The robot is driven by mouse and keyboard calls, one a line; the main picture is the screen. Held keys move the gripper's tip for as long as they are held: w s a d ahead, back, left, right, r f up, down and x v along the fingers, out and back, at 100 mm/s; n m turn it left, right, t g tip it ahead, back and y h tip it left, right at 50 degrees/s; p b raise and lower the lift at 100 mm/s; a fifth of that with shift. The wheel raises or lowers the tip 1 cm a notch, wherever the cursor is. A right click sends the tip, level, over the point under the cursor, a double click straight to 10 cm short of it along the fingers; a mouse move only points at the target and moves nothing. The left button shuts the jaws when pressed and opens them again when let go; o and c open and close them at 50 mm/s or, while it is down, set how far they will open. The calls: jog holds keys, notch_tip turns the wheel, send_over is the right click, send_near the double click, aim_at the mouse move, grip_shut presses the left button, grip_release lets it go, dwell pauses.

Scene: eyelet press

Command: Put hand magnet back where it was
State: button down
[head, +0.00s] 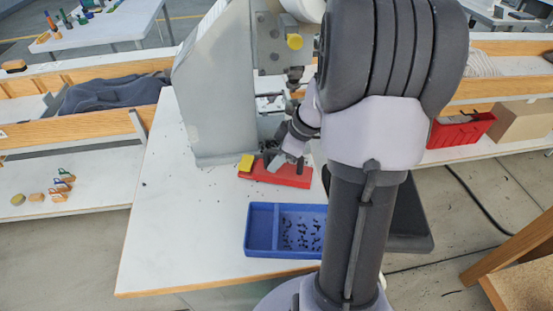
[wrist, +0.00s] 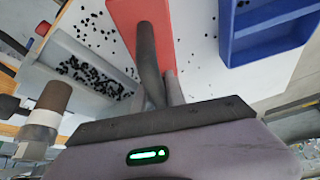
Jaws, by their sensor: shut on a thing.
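The hand magnet (head: 283,175) looks like a red bar with a yellow block (head: 246,162) at its left end. It is on or just above the white table, in front of the press base; I cannot tell whether it touches the table. My gripper (head: 282,158) is over the bar from above and shut on it. In the wrist view the red bar (wrist: 136,12) runs away beyond my dark fingers (wrist: 158,85). The exact grip point is hidden by the fingers, and the yellow end is not seen there.
A blue two-part tray (head: 262,227) with small dark bits in its right part stands at the table's front. The grey press (head: 215,90) rises behind the bar. A grey tray (wrist: 60,50) holds more dark bits. Loose bits are scattered nearby. The table's left side is mostly clear.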

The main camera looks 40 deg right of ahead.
jog(key=shift+f+b, duration=0.55)
jog(key=shift+b, duration=0.1)
jog(key=c, duration=1.3)
grip_release()
